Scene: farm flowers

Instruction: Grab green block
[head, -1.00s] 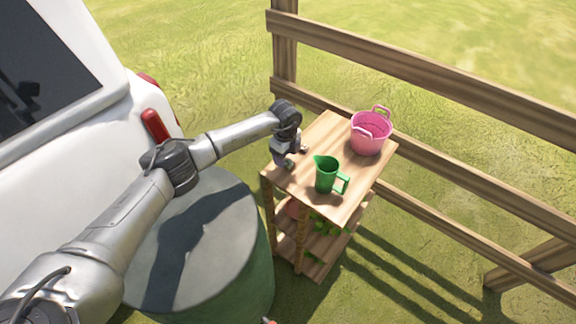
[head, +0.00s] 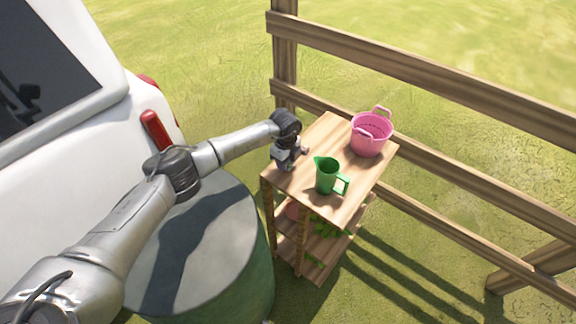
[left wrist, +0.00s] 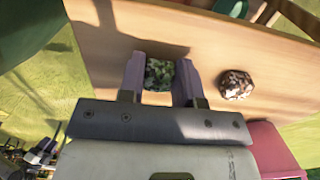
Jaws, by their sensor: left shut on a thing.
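My left gripper (head: 288,163) is at the near left edge of the wooden table top (head: 342,135). In the left wrist view its two fingers (left wrist: 160,80) are shut on the green block (left wrist: 160,73), a mottled, rough lump, close over the table top. I cannot tell whether the block touches the wood. A brown and whitish lump (left wrist: 237,85) lies on the table just right of the fingers. In the head view the block is not distinguishable at the gripper. My right gripper is not in view.
A green jug (head: 328,175) stands right of the gripper on the table. A pink basket (head: 371,134) stands behind it. A wooden fence (head: 420,75) runs behind the table. A large round drum (head: 215,225) and a white vehicle (head: 75,110) are at the left.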

